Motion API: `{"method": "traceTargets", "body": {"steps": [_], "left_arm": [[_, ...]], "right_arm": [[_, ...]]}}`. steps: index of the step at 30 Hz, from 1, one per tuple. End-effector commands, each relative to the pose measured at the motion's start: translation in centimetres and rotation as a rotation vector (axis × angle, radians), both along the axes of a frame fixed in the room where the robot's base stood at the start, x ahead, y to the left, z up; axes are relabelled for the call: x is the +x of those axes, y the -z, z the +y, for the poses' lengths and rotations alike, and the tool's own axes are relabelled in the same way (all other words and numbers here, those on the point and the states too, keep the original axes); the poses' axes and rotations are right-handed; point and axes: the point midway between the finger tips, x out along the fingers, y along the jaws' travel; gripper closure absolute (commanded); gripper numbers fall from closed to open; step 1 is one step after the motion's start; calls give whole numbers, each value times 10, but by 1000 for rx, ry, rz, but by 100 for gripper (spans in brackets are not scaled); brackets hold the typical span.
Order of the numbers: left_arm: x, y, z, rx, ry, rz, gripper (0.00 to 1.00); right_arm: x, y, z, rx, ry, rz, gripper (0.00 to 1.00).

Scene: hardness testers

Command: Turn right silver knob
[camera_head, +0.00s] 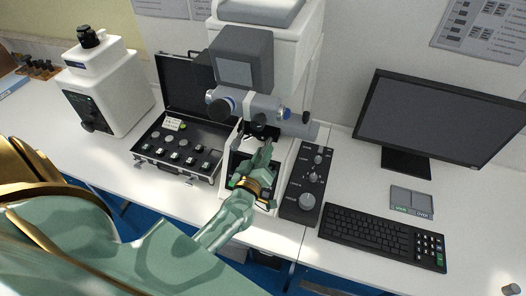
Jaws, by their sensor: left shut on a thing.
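The black control panel (299,183) right of the hardness tester carries silver knobs: a large one (307,201) near the front, a small one (313,177) in the middle and another (318,158) at the back. My left gripper (265,150) reaches in at the tester's stage, left of this panel and apart from its knobs. It is shut on a small part there; its own fingers hide which part. The tester's head (242,60) with its eyepiece tube (250,105) stands above the gripper. My right gripper is not in view.
An open black case (178,172) with several small pieces lies left of the tester. A white instrument (108,88) stands farther left. A keyboard (375,236), monitor (440,112) and grey pad (411,202) are on the right.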

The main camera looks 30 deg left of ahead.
Motion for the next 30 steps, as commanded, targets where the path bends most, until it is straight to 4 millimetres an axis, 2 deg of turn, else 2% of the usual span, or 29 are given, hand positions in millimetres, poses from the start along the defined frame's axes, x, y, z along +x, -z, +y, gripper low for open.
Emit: {"method": "traceTargets", "body": {"steps": [12, 27, 28, 30], "left_arm": [[0, 0, 0, -169, 0, -41, 100], [0, 0, 1, -189, -1, -46, 100], [0, 0, 0, -189, -1, -46, 72], [0, 0, 0, -188, -1, -46, 56]], "right_arm": [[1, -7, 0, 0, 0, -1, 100], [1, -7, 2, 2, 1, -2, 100], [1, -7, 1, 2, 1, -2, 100], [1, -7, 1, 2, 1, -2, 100]]}}
